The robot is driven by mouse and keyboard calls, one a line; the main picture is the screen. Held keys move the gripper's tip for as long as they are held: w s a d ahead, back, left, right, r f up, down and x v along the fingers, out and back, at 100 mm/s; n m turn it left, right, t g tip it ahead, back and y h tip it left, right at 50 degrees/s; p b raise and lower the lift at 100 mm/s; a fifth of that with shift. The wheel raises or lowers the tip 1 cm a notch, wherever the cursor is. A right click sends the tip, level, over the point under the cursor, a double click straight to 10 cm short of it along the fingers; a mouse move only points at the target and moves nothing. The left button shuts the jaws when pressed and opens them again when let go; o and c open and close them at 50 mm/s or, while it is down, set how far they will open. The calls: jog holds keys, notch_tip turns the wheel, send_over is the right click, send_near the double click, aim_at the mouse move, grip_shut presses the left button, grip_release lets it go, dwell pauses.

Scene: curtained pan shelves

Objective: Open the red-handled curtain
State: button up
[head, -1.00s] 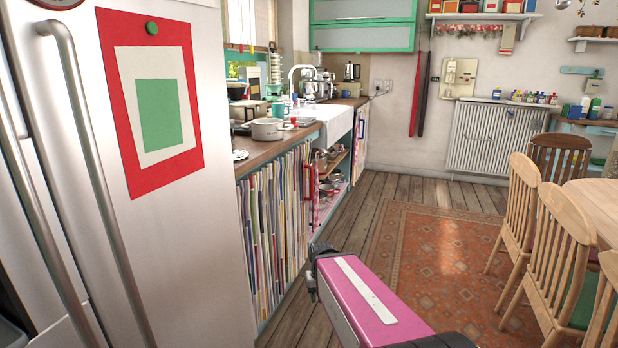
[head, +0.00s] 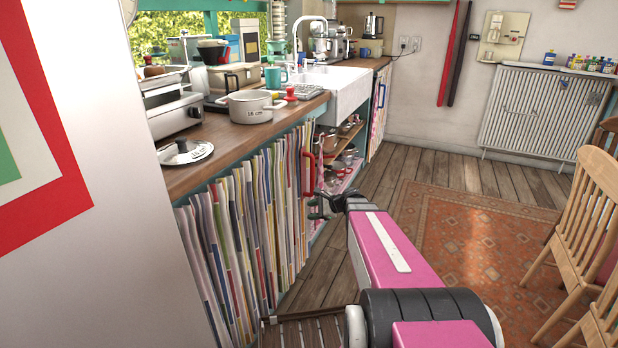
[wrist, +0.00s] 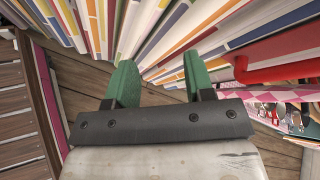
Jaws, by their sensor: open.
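The striped curtain (head: 235,220) hangs closed under the counter, in upright folds of many colours. Its red handle (head: 308,172) stands upright at its right edge. In the wrist view the red handle (wrist: 285,70) lies at the upper right, beside the striped curtain (wrist: 215,25). My gripper (wrist: 160,80) is open, with two green fingers pointing at the curtain and nothing between them. The handle is to the right of both fingers, apart from them. In the head view my gripper (head: 318,206) is in front of the curtain's right end, just below the handle; its fingertips are small there.
Right of the curtain, open shelves (head: 345,160) hold pans. A farther curtain has a blue handle (head: 382,95). The counter above holds a white pot (head: 250,107) and a lid (head: 185,152). Wooden chairs (head: 590,225) stand at the right. The floor and rug (head: 470,240) between are clear.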

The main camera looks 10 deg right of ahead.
jog(key=w+d+r+m+t+y, duration=0.2)
jog(key=w+d+r+m+t, duration=0.45)
jog(key=w+d+m, duration=0.3)
jog(key=shift+m+t, duration=0.25)
jog(key=shift+m, duration=0.3)
jog(key=x, duration=1.1)
jog(key=shift+w+a+f, duration=0.2)
jog(key=shift+f, duration=0.2)
jog(key=shift+c, duration=0.4)
grip_shut()
